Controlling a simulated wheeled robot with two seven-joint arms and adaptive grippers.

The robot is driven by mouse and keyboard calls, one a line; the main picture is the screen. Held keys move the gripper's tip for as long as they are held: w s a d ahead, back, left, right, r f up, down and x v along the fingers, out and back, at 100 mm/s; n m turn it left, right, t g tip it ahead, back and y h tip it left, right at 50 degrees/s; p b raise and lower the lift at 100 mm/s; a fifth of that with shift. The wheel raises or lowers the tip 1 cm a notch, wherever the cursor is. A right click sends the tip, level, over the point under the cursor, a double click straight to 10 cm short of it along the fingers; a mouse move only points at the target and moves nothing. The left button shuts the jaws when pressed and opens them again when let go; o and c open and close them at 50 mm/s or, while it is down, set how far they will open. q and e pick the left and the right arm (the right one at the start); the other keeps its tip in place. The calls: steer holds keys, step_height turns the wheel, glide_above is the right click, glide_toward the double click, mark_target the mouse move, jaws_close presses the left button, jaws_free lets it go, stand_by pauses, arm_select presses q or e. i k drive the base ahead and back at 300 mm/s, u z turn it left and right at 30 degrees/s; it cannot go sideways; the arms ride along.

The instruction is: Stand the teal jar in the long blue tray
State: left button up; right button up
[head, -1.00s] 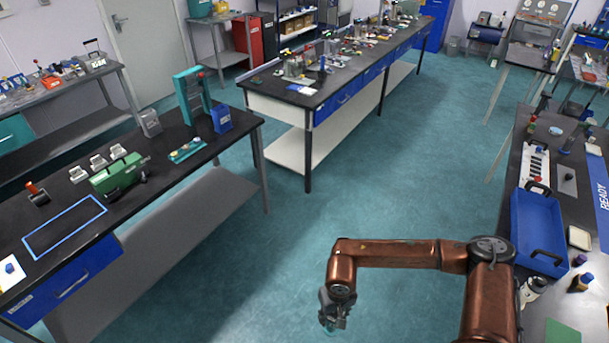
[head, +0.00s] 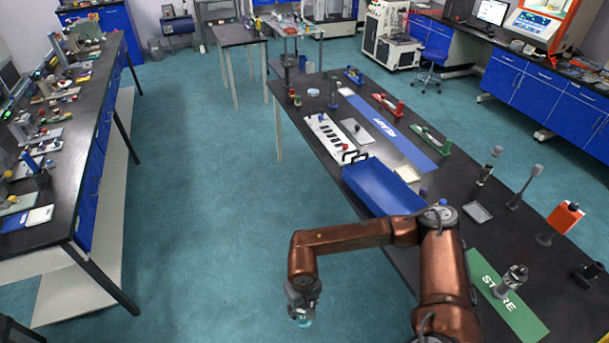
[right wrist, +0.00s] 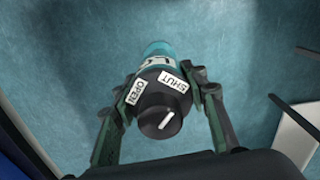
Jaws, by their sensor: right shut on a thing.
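The teal jar (right wrist: 157,52) has a black lid marked OPEN and SHUT, which faces the right wrist camera. My right gripper (right wrist: 160,105) is shut on the jar, with a finger on each side of it. In the head view my right gripper (head: 303,309) hangs over the open floor, left of the bench, with a bit of teal showing below it. The long blue tray (head: 378,186) lies on the black bench, up and to the right of the gripper; my right arm covers part of its near end. My left gripper is not in view.
Beside the tray are a white rack (head: 327,136), a cream dish (head: 407,174) and a blue READY strip (head: 398,133). A green STORE mat (head: 507,300) with a small device lies nearer. Teal floor (head: 200,200) is clear left of the bench.

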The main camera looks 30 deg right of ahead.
mark_target(398, 212)
steer(key=z, duration=0.85)
steer(key=i, duration=1.05)
steer(key=z, duration=0.75)
